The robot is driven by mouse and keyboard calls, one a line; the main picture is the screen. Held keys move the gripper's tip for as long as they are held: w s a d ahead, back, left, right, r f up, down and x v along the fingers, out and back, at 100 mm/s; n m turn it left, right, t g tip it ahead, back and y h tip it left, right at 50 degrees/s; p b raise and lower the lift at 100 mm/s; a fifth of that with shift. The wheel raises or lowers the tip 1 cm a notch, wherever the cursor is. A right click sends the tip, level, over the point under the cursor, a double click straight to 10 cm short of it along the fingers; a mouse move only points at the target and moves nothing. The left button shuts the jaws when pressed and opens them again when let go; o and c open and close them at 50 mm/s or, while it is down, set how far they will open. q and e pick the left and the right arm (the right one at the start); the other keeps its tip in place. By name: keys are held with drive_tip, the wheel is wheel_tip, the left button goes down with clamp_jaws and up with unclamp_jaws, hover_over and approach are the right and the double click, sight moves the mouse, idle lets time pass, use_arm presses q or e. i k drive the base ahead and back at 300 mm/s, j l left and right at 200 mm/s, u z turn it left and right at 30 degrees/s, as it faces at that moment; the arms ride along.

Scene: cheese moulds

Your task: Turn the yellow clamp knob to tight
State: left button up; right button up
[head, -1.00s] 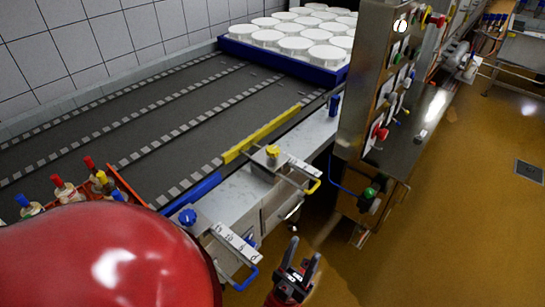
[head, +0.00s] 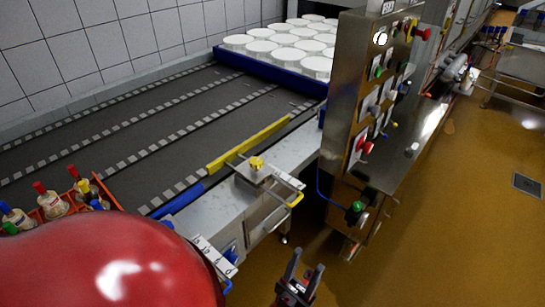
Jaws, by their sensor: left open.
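The yellow clamp knob (head: 257,163) sits on a small metal plate at the front edge of the conveyor, beside the yellow guide rail (head: 248,146). A yellow-ended handle (head: 295,200) sticks out in front of it. My left gripper (head: 303,273) is at the bottom of the head view, below and to the right of the knob. Its two dark fingers are apart and empty, not touching the knob. My right gripper is not in view.
A blue tray (head: 262,70) of white round moulds stands at the back. A steel control panel (head: 352,100) with buttons stands right of the knob. An orange crate of bottles (head: 110,196) is at the left. Open floor (head: 460,220) lies at the right.

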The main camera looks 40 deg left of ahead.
sight(255, 162)
drive_tip(key=i+l+u, duration=0.15)
drive_tip(key=u, duration=0.2)
drive_tip(key=i+l+u, duration=0.15)
drive_tip(key=l+u, duration=0.55)
drive_tip(key=i+l, duration=0.05)
